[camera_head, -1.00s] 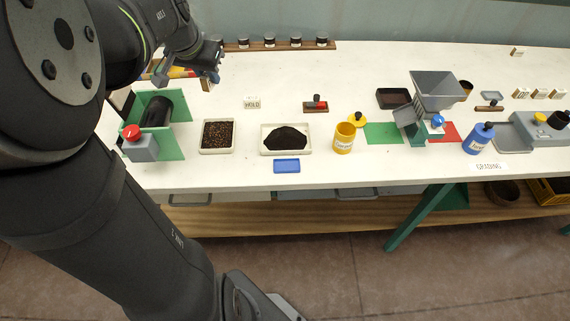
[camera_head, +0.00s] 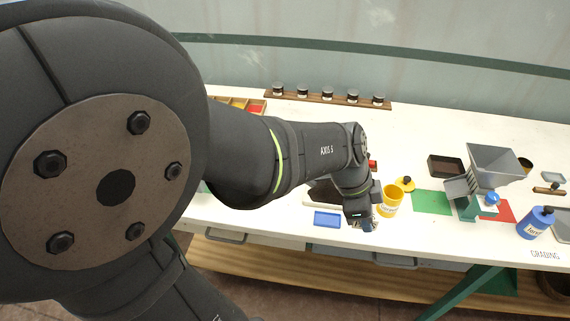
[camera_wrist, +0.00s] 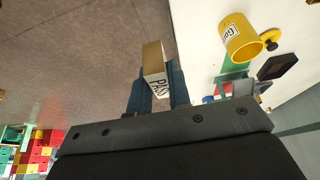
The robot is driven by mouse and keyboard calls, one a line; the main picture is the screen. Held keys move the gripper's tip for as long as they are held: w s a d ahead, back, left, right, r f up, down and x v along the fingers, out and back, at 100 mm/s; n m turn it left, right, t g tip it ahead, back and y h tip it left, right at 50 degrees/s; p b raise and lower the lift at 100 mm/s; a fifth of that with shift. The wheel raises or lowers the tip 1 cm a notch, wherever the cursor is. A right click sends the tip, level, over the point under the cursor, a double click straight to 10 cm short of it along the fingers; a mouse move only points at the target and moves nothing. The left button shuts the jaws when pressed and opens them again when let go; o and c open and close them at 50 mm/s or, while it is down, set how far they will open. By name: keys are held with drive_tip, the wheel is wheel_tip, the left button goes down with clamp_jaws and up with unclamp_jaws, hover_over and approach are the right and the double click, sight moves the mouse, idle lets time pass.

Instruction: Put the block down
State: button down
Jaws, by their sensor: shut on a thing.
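My gripper (camera_wrist: 156,92) is shut on a wooden block (camera_wrist: 152,57) with a white face marked PASS. In the wrist view the block sits between the two blue-grey fingers, with floor behind it. In the head view my gripper (camera_head: 362,215) is near the front edge of the white table (camera_head: 300,235), between a small blue tray (camera_head: 327,219) and the yellow container (camera_head: 391,200). The block is mostly hidden there by my gripper. I cannot tell its height above the table.
A green mat (camera_head: 432,202), a grey hopper (camera_head: 494,163) and a blue bottle (camera_head: 535,222) stand to the right. A yellow lid (camera_head: 404,184) lies behind the yellow container. A rack of jars (camera_head: 328,96) is at the back. My arm hides the left of the table.

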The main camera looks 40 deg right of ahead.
hover_over(332, 222)
drive_tip(key=w, duration=0.1)
drive_tip(key=f, duration=0.6)
drive_tip(key=shift+w+a+f, duration=0.15)
drive_tip(key=shift+a+f, duration=0.15)
drive_tip(key=shift+a, duration=0.1)
drive_tip(key=shift+f, duration=2)
drive_tip(key=shift+f, duration=0.2)
drive_tip(key=shift+f, duration=0.4)
drive_tip(key=c, duration=1.4)
unclamp_jaws()
drive_tip(key=shift+o, duration=0.2)
drive_tip(key=shift+a+f, duration=0.1)
